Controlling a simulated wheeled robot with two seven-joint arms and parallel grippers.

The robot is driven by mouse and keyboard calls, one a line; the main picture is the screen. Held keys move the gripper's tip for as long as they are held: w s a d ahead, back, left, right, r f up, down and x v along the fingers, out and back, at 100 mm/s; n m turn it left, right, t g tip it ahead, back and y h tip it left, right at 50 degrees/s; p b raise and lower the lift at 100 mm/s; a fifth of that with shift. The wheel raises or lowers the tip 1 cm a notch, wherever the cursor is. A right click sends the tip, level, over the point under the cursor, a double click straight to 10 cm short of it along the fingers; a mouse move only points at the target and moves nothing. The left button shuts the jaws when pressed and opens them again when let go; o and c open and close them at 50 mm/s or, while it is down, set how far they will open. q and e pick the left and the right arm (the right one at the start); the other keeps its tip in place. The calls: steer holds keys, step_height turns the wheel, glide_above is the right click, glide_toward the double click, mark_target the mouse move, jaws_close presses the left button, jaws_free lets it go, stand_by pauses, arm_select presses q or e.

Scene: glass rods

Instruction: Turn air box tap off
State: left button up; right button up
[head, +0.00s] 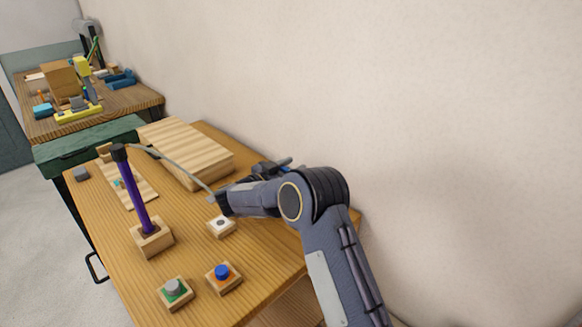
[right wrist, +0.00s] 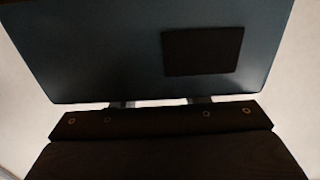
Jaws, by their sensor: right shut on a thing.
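The air box, a pale slatted wooden box (head: 185,150), stands on the wooden table against the wall. A thin grey hose (head: 170,160) runs past it to my right gripper (head: 222,204). My right gripper is shut at the hose's near end, beside the box's front right corner. I take what it holds for the tap, but the hand hides it, so its handle position cannot be told. The right wrist view shows only dark, close surfaces and no clear tap. My left gripper is not in view.
A small wooden block with a white top (head: 221,228) sits just below my right gripper. A purple rod (head: 132,190) stands upright in a wooden block. A blue button (head: 222,272) and a grey button (head: 173,287) are near the front. A second cluttered table (head: 140,98) stands behind.

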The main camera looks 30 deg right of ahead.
steer(key=o, duration=1)
steer(key=shift+r, duration=0.15)
steer(key=shift+r, duration=0.3)
steer(key=r, duration=0.3)
steer(key=shift+s+a, duration=0.1)
steer(key=shift+s, duration=0.1)
steer(key=s+a+r, duration=0.2)
steer(key=s+r, duration=0.1)
steer(key=s, duration=0.1)
steer(key=s+a+r+b, duration=0.1)
steer(key=s+a+r, duration=0.1)
steer(key=s+r, duration=0.1)
steer(key=s+a+r, duration=0.2)
steer(key=s+r, duration=0.1)
steer(key=s, duration=0.2)
steer(key=shift+r, duration=0.1)
